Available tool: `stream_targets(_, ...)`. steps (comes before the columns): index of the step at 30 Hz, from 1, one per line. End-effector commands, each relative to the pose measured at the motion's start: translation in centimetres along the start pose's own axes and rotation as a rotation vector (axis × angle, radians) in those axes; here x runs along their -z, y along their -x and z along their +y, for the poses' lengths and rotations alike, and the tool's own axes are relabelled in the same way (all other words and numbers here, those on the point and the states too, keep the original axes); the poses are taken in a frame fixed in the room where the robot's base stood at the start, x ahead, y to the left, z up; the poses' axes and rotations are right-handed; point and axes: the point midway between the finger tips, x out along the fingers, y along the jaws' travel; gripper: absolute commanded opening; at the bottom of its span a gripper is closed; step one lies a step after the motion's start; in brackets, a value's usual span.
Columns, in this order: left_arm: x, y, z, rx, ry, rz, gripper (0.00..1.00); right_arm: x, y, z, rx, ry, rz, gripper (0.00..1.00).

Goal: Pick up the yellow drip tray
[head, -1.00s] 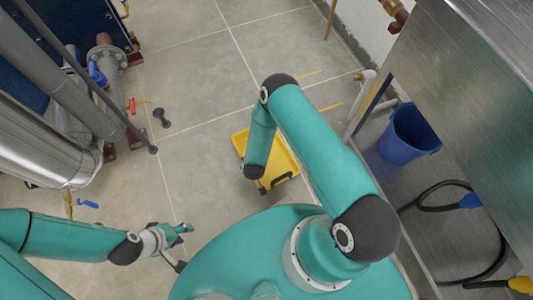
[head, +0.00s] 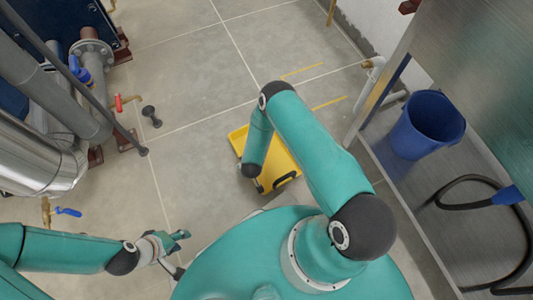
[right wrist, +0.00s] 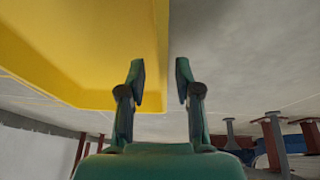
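The yellow drip tray (head: 279,162) lies on the floor in the head view, partly covered by my right arm. A black handle shows on its near side. In the right wrist view the tray (right wrist: 90,45) fills the upper left. My right gripper (right wrist: 160,82) is open there, and the tray's straight edge appears in the gap between its fingertips. I cannot tell whether the fingers touch it. In the head view the right gripper is hidden beneath its arm. My left gripper (head: 181,252) is open and empty, left of the tray and apart from it.
A blue bucket (head: 427,124) and a black hose (head: 440,200) are on the right, by a metal bench (head: 490,70). Pipes and a metal cylinder (head: 35,150) stand on the left. A small dark dumbbell-shaped object (head: 151,117) lies on the floor. Tiles beyond the tray are clear.

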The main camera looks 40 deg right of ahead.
Motion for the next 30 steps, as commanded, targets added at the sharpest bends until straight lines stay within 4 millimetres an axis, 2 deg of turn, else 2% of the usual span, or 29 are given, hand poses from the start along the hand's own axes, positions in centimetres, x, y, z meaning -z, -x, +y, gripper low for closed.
stream_targets(1,0.0,-1.1,-0.4,0.0,0.0,0.0,0.4,-0.5,-1.3,0.0,-0.001,-0.002,-0.001,0.33)
stream_targets(6,0.0,-2.6,-0.9,0.0,0.0,0.0,0.4,-0.9,-3.3,0.2,-0.001,-0.005,-0.001,0.33)
stream_targets(15,0.0,-2.6,-0.9,0.0,0.0,0.0,0.4,-0.9,-3.4,0.4,-0.003,-0.008,-0.001,0.33)
stream_targets(21,0.0,-2.6,-0.9,0.0,0.0,0.0,0.4,-1.0,-3.4,0.5,-0.004,-0.01,-0.001,0.0)
stream_targets(30,0.0,-2.6,-0.9,0.0,0.0,0.0,0.4,-0.9,-3.4,0.5,-0.004,-0.009,0.001,0.0)
